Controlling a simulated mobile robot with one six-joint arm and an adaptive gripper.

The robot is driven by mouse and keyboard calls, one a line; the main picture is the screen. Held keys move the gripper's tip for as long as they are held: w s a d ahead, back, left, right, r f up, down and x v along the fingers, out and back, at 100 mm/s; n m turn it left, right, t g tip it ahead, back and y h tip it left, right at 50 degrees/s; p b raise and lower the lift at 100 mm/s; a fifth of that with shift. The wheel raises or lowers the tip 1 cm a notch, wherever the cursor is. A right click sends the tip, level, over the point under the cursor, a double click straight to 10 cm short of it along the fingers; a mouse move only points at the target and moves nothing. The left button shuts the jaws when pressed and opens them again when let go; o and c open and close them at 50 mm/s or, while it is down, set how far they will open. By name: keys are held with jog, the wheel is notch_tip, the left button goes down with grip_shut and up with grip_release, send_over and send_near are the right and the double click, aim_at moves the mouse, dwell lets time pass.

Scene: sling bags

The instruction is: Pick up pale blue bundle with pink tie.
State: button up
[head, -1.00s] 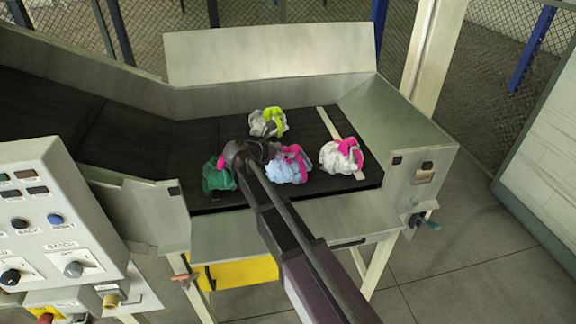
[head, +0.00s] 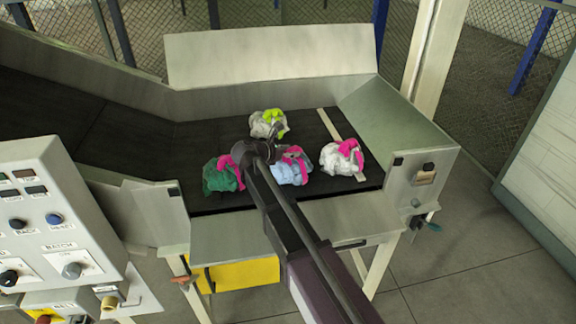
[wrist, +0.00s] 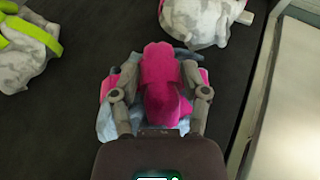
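The pale blue bundle (head: 290,172) with its pink tie (head: 295,153) lies on the black belt, partly hidden behind my arm in the head view. In the wrist view the pink tie (wrist: 162,75) is between the two fingers of my gripper (wrist: 160,72). Pale blue cloth (wrist: 106,122) shows beside and below the fingers. My gripper also shows in the head view (head: 264,146), over the left side of the bundle. The fingers are apart, one on each side of the tie; whether they touch it is unclear.
A green bundle with a pink tie (head: 218,176) lies close on the left. A white bundle with a pink tie (head: 337,160) lies to the right. A grey-white bundle with a lime tie (head: 265,125) lies behind. Metal side walls (head: 395,125) edge the belt.

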grip_shut()
jog(key=shift+r, duration=0.2)
notch_tip(320, 180, up, 3)
jog(key=p, duration=0.3)
jog(key=shift+a, duration=0.1)
jog(key=shift+s+r+p, duration=0.2)
jog(key=shift+r+p, duration=0.1)
jog(key=shift+p, duration=0.25)
jog(key=s+a+r, duration=0.1)
jog(key=s+a, duration=0.1)
jog(key=s, duration=1.3)
jog(key=shift+s+a+p, duration=0.15)
jog(key=shift+s+p, duration=0.05)
jog(key=shift+p, duration=0.25)
